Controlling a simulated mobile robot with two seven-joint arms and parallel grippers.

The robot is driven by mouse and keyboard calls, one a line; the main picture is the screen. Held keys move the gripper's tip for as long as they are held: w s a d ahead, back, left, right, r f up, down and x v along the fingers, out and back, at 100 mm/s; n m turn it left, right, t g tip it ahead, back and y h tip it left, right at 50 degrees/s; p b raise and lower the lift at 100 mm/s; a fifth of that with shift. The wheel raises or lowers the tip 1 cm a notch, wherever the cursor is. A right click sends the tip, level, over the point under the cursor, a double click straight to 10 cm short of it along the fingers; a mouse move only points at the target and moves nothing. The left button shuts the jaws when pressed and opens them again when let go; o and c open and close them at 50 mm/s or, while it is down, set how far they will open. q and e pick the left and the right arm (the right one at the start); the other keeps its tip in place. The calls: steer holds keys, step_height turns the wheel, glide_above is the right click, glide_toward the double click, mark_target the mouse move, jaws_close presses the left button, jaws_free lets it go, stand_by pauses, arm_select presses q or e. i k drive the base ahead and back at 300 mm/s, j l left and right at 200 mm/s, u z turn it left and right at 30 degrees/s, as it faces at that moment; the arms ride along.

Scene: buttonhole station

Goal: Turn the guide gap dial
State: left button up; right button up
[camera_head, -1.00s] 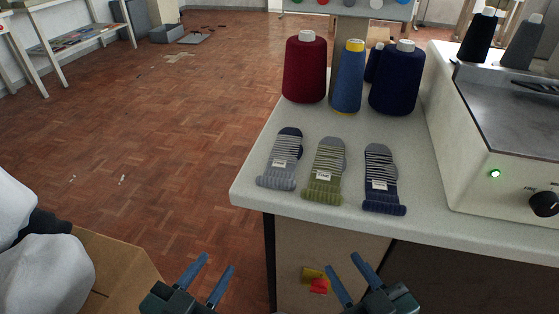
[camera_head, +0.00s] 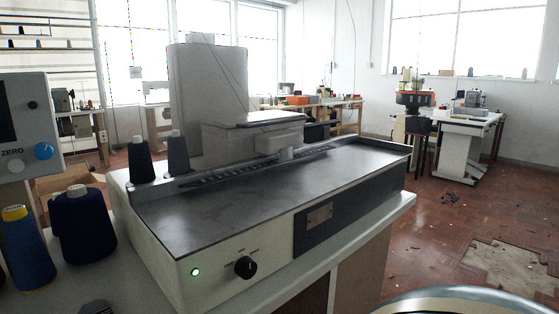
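A black dial (camera_head: 245,267) with a pointer mark sits on the front face of the pale machine (camera_head: 170,277), with small labels around it too small to read. A green light (camera_head: 195,272) glows to its left. A blue knob (camera_head: 43,151) sits on a grey box at the left edge, beside the word ZERO. I cannot tell from lettering which one is the guide gap dial. Neither of my grippers shows in this view.
Navy (camera_head: 82,225) and blue (camera_head: 25,248) yarn cones stand left of the machine. Two dark cones (camera_head: 140,160) (camera_head: 177,153) stand at its back left. A round metal-rimmed thing (camera_head: 470,299) fills the bottom right.

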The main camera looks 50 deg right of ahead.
mark_target(246, 268)
steer(key=z, duration=1.5)
steer(key=l+u, duration=0.3)
steer(key=u, duration=0.2)
steer(key=l+u, duration=0.6)
steer(key=l, duration=0.3)
steer(key=k+l+u, duration=0.15)
steer(key=l, duration=0.35)
